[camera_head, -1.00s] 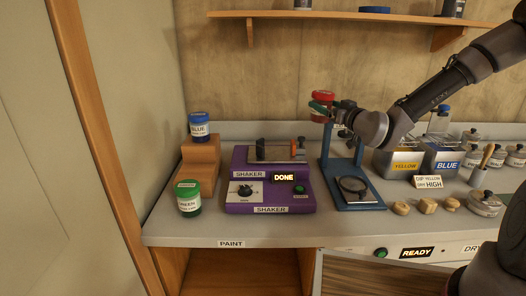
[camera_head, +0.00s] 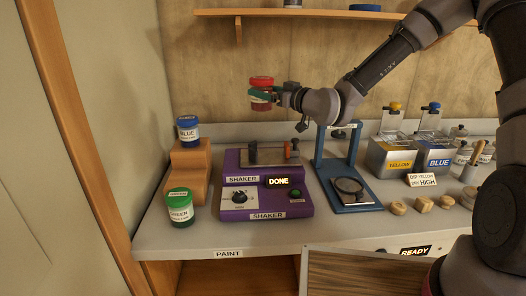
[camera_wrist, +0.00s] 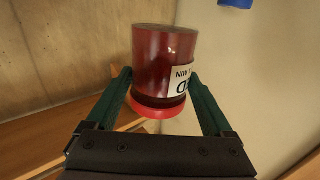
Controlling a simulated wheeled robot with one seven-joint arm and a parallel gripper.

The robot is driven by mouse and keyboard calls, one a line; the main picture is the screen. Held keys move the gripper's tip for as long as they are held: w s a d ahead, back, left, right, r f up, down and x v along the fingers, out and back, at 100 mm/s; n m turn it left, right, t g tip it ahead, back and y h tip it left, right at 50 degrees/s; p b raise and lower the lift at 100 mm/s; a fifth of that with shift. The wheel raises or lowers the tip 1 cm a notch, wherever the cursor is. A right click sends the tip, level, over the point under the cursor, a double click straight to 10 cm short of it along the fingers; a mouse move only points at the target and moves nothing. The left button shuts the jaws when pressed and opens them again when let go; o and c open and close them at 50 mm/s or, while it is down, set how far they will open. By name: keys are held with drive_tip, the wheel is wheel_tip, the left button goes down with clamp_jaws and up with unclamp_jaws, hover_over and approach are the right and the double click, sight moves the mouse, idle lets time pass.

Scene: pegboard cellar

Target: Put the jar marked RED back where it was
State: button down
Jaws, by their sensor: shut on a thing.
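The red jar (camera_head: 261,103) has a red lid and a white label. My gripper (camera_head: 262,93) is shut on it and holds it upright in the air, above the back of the purple shaker (camera_head: 230,160). In the wrist view the jar (camera_wrist: 163,62) sits between both green fingers, with part of its label showing. A blue-lidded jar marked BLUE (camera_head: 188,130) stands on the upper step of a wooden stepped stand (camera_head: 197,158) at the left. A green-lidded jar marked GREEN (camera_head: 179,208) stands in front of that stand.
The shaker display reads DONE. A blue stand (camera_head: 350,195) with a round ring is to its right. YELLOW (camera_head: 392,158) and BLUE (camera_head: 437,159) bins and several wooden pieces lie farther right. A wall shelf (camera_head: 300,14) is above. A board (camera_head: 355,272) juts out at the front.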

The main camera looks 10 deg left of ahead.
wheel_tip(320, 180, down, 17)
drive_tip(key=shift+r, duration=0.2)
unclamp_jaws()
drive_tip(key=shift+f, duration=0.15)
drive_tip(key=shift+s+d, duration=0.2)
drive_tip(key=shift+d, duration=0.15)
drive_tip(key=v, duration=1)
drive_tip(key=shift+s, duration=0.1)
